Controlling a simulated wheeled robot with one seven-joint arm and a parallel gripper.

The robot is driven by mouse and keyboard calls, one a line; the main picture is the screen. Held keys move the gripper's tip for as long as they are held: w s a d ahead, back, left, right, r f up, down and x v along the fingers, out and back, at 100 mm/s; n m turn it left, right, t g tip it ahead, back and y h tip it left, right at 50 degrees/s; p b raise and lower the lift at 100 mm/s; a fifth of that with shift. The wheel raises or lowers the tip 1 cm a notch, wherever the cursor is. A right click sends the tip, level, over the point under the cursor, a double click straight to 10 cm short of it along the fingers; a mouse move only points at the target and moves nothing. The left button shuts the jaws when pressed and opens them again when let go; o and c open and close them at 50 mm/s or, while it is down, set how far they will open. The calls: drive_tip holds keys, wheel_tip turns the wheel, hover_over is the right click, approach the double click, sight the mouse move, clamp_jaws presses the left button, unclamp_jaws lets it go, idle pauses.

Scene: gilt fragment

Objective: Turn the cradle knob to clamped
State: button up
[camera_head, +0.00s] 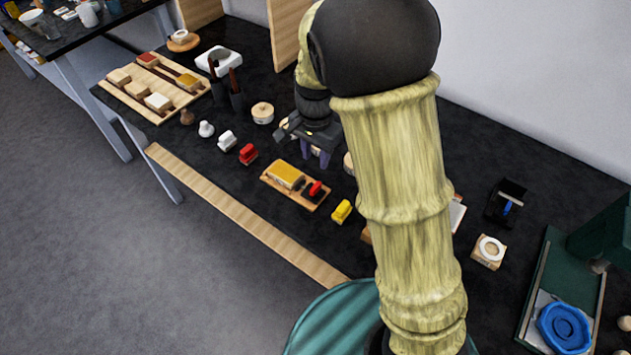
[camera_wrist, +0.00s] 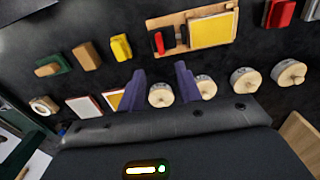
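A wooden board (camera_head: 303,197) lies on the black bench, with a golden-yellow block (camera_head: 286,176) and a small dark plate bearing a red knob (camera_head: 315,188). I take this for the cradle and its knob. The wrist view shows the board (camera_wrist: 180,16), yellow block (camera_wrist: 213,28) and red knob (camera_wrist: 159,41) at the top. My gripper (camera_head: 316,157) is above the bench, behind the board in the head view. In the wrist view its purple fingers (camera_wrist: 159,68) are apart with nothing held, short of the red knob. The knob's setting is not readable.
Several round wooden pieces (camera_wrist: 204,88) stand near the fingers. A yellow block (camera_head: 341,211) and a red block (camera_head: 248,154) flank the board. A green machine (camera_head: 605,235) stands far right. My arm hides part of the bench.

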sight(315, 186)
wheel_tip(315, 186, down, 11)
drive_tip(key=shift+f, duration=0.1)
idle(0.3)
clamp_jaws()
